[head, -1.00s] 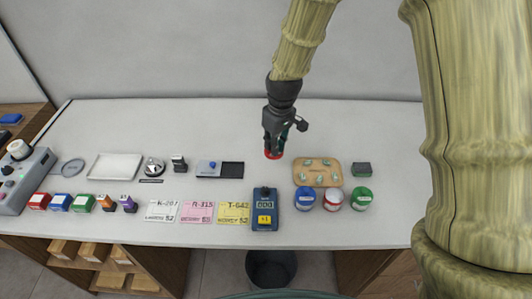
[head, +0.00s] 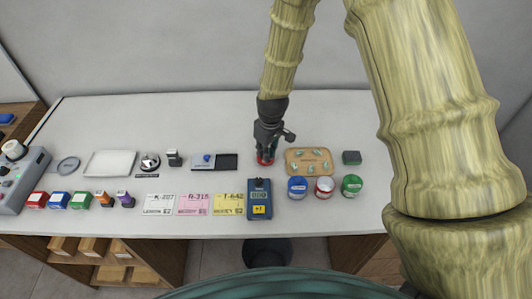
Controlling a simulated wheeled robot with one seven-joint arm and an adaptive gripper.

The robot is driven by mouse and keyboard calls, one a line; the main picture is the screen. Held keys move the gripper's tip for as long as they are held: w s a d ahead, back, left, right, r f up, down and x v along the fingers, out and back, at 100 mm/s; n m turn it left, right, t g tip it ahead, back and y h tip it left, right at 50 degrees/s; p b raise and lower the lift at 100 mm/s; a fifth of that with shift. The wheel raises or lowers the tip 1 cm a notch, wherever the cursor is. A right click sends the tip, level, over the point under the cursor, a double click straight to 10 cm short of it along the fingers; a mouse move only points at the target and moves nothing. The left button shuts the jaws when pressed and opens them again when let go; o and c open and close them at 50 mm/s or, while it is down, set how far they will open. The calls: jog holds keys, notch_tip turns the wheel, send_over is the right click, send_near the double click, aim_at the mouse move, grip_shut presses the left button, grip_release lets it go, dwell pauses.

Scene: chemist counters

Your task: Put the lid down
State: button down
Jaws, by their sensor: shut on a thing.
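My gripper (head: 266,155) points down over the middle of the white counter. Three jars stand to the right and nearer: a blue one (head: 297,187), a red one with a pale top (head: 325,187), and a green one (head: 352,185).
A wooden tray (head: 289,169) with several small pieces lies just right of the gripper. A blue meter (head: 260,206) lies in front, and a black-and-grey flat box (head: 228,162) to the left. Coloured cards (head: 195,204) lie front left. The back of the counter is clear.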

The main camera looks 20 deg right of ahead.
jog(key=shift+w+f, duration=0.2)
jog(key=shift+f, duration=0.7)
jog(key=shift+s, duration=0.15)
jog(key=shift+f, duration=0.15)
jog(key=c, duration=1.5)
grip_release()
jog(key=shift+o, duration=0.2)
jog(key=shift+r, duration=0.2)
notch_tip(320, 180, up, 12)
jog(key=s+b, duration=0.1)
jog(key=b, duration=0.2)
jog(key=shift+d, duration=0.3)
